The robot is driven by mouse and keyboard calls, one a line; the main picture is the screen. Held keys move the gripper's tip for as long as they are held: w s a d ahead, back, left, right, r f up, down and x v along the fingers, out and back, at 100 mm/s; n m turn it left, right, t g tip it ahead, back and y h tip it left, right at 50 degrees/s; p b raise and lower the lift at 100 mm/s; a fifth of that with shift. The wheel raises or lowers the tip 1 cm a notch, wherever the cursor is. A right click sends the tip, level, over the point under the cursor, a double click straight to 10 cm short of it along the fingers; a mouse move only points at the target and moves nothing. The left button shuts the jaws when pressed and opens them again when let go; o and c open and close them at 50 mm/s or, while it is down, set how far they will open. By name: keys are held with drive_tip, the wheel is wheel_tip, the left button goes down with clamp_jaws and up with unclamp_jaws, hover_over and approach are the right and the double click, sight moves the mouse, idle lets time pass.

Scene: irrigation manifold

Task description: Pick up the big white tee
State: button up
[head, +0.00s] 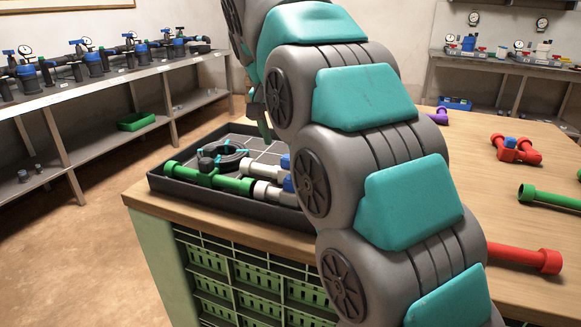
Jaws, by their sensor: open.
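White pipe fittings lie in the right part of a dark tray (165,186) on the wooden table. One white piece (262,167) points left, and another white piece (268,192) lies in front of it. Blue parts sit at their right ends. My arm hides the rest, so I cannot tell whether they form one big white tee. A small dark and green part of my gripper (262,118) shows beyond the arm's left edge, above the back of the tray. It is open, and most of it is hidden behind the arm.
On the table's right are a red fitting (516,150), a green pipe (550,197), a red pipe (525,257) and a purple piece (438,116). Green crates (250,278) stand below.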

sight(289, 155)
drive_tip(key=shift+p+x, duration=0.4)
drive_tip(key=shift+x, duration=3)
drive_tip(key=shift+d, duration=0.15)
clamp_jaws()
